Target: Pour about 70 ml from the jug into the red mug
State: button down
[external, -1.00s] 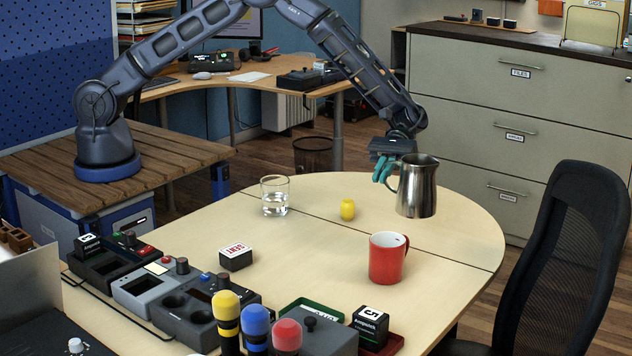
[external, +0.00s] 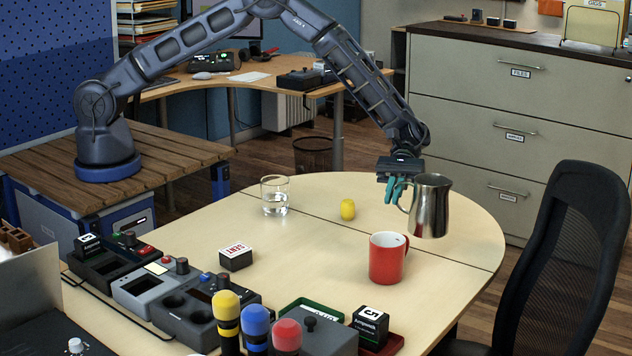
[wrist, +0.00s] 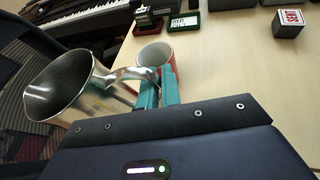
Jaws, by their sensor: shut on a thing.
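The steel jug (external: 430,206) is held by its handle in my gripper (external: 396,190), above the right side of the round table. It looks close to upright in the external view. In the wrist view the jug (wrist: 75,88) shows its open mouth at the left, and the teal fingers of my gripper (wrist: 157,92) are closed at its handle. The red mug (external: 388,259) stands upright on the table, lower and to the left of the jug. It also shows in the wrist view (wrist: 154,53), just beyond the fingers. The liquid level in jug and mug cannot be seen.
A glass with some clear liquid (external: 275,196) and a small yellow object (external: 347,209) stand on the table (external: 310,240). Stamps and small devices (external: 150,285) line its near left edge. A black chair (external: 570,250) stands at the right.

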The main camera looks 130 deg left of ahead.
jog(key=shift+d, duration=0.1)
dwell(0.3)
jog(key=f+m+y, duration=0.1)
jog(key=y, duration=0.2)
jog(key=d+f+m+y, duration=0.1)
jog(key=f+y, duration=0.1)
jog(key=y, duration=0.2)
jog(key=d+f+m+t+y, duration=0.1)
jog(key=f+y, duration=0.1)
jog(key=y, duration=0.2)
jog(key=shift+s+d+f+m, duration=0.2)
jog(key=shift+s+d+m, duration=0.05)
jog(key=shift+s+m, duration=0.05)
jog(key=shift+a+r+t+y, duration=0.2)
jog(key=shift+t+y, duration=0.2)
jog(key=shift+y, duration=0.2)
jog(key=shift+r+p, duration=0.1)
jog(key=shift+p, duration=0.2)
jog(key=shift+d+r+m+y, duration=0.15)
jog(key=shift+m+y, duration=0.15)
jog(key=shift+y, duration=0.3)
